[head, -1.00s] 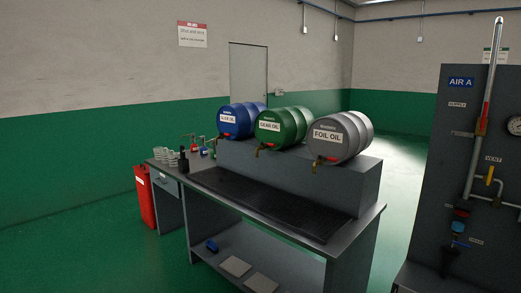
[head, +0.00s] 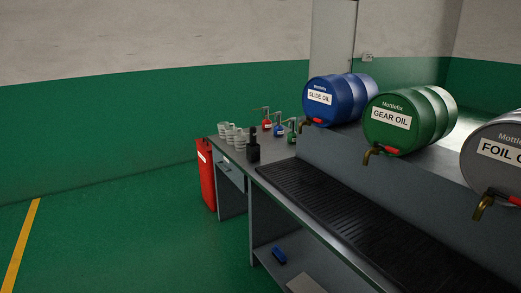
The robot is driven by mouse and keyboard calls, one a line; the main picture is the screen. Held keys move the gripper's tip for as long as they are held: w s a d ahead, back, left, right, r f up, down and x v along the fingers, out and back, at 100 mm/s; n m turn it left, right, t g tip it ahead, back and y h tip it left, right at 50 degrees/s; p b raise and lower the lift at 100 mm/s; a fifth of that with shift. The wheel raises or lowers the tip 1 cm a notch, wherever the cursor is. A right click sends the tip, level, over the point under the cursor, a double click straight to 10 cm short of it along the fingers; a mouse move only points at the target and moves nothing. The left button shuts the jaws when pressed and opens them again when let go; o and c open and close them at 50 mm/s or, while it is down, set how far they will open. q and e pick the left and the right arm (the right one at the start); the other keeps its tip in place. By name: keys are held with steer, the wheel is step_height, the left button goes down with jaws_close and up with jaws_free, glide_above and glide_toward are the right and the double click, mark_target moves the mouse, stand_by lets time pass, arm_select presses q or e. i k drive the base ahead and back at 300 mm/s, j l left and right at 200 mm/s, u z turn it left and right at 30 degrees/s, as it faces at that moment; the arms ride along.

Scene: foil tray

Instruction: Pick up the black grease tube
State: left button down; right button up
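A small black container (head: 253,150) with a narrow top stands upright on the left end of the grey workbench (head: 277,158) in the head view. It is the only black tube-like thing I see, but it is too small to be sure that it is the grease tube. Neither of my grippers is in view, and nothing touches the container.
Several pale cups (head: 229,135) stand left of the container; red (head: 267,124), blue (head: 279,127) and green (head: 291,134) spouted cans stand behind. A black grate (head: 345,210) and oil drums (head: 396,124) lie right. A red canister (head: 207,172) stands left. The left floor is clear.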

mark_target(253, 129)
steer(key=i, duration=0.9)
steer(key=i+j+z, duration=0.1)
steer(key=z, duration=0.55)
steer(key=i, duration=0.1)
